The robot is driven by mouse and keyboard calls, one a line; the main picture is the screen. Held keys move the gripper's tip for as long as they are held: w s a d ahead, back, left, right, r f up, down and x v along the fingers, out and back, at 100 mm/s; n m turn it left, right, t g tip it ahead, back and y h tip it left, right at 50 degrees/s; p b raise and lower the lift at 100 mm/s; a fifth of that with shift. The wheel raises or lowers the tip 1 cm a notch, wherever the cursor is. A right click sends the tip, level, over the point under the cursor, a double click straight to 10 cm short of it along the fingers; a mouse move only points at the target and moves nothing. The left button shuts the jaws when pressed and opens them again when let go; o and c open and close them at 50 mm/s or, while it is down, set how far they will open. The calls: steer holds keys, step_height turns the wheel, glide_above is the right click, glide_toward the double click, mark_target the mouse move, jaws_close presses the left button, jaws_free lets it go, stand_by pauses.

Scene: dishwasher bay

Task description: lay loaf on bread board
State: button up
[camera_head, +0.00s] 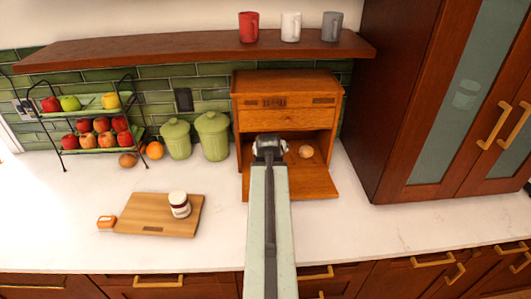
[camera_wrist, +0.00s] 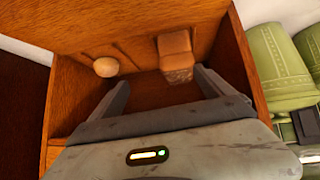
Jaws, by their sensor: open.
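The loaf (camera_wrist: 175,52) lies inside the wooden bread box (camera_head: 287,91), a brown block in the wrist view. In the head view my arm hides it. My gripper (camera_wrist: 161,77) is open, with its fingers inside the box. The loaf is just beyond the fingertips, nearer the right finger in the wrist view. No grip on it shows. The bread board (camera_head: 150,207) lies on the counter at left, with a white jar with a dark band (camera_head: 179,204) standing on its right part.
A round bun (camera_head: 305,151) is also in the box; it shows in the wrist view (camera_wrist: 105,67) too. The box's flap (camera_head: 312,184) is down. Green canisters (camera_head: 212,136) stand left of the box. A shelf (camera_head: 200,50) with mugs is above. Counter between board and box is clear.

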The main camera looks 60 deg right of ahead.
steer(key=w+f+t+b, duration=0.1)
steer(key=b, duration=0.1)
steer(key=w+d+f+t+h+b, duration=0.1)
steer(key=b, duration=0.1)
steer(key=w+d+f+t+b, duration=0.1)
steer(key=f+b, duration=0.1)
steer(key=b, duration=0.1)
steer(key=shift+w+h, duration=0.4)
steer(key=shift+t+h, duration=0.6)
steer(key=shift+h, duration=0.1)
steer(key=b+x, duration=0.1)
steer(key=x, duration=0.2)
steer(key=r+b+x, duration=0.1)
steer(key=b+x, duration=0.2)
steer(key=x, duration=0.2)
steer(key=shift+w+d+b, duration=0.3)
steer(key=shift+w+b, duration=0.1)
steer(key=shift+w, duration=0.05)
steer(key=shift+r, duration=0.15)
